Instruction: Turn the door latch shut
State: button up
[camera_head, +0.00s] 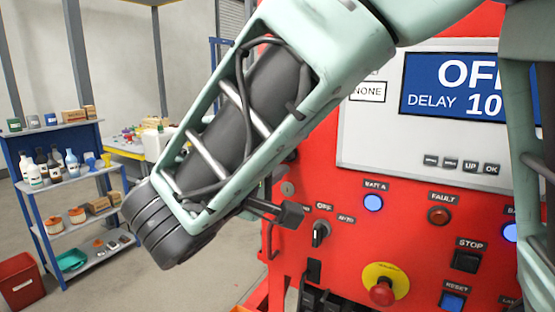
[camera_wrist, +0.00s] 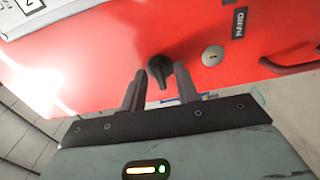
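A black knob (camera_wrist: 160,66), which looks like the door latch, sits near the edge of the red panel in the wrist view. My gripper (camera_wrist: 160,84) is open, its two dark fingers pointing at the panel on either side of the knob. The knob shows between the fingertips, and I cannot tell whether either finger touches it. In the head view my gripper (camera_head: 286,212) is at the left edge of the red panel (camera_head: 400,220), and my arm hides the knob there.
A round keyhole lock (camera_wrist: 212,55) is right beside the knob, with a dark curved bar (camera_wrist: 292,66) farther right. The head view shows an OFF/AUTO selector (camera_head: 320,233), a red emergency button (camera_head: 382,291) and a display (camera_head: 470,88). A shelf (camera_head: 75,190) stands at left.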

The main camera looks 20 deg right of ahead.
jog(key=b+v, duration=0.3)
jog(key=v, duration=1.4)
jog(key=shift+s+a+b, duration=0.15)
jog(key=shift+b, duration=0.25)
jog(key=w+d+f+n+g+y, duration=0.1)
jog(key=d+f+n+g+y, duration=0.2)
jog(key=d+f, duration=0.35)
jog(key=s+f+m+g+y, duration=0.1)
jog(key=s+f+g+y, duration=0.2)
jog(key=s+f+y, duration=0.2)
jog(key=s+d+f+m+g+y, duration=0.1)
jog(key=s+f+g+y, duration=0.3)
jog(key=f+y, duration=0.3)
jog(key=shift+s+d+f+g, duration=0.35)
jog(key=shift+s+f, duration=0.1)
jog(key=shift+f, duration=1.9)
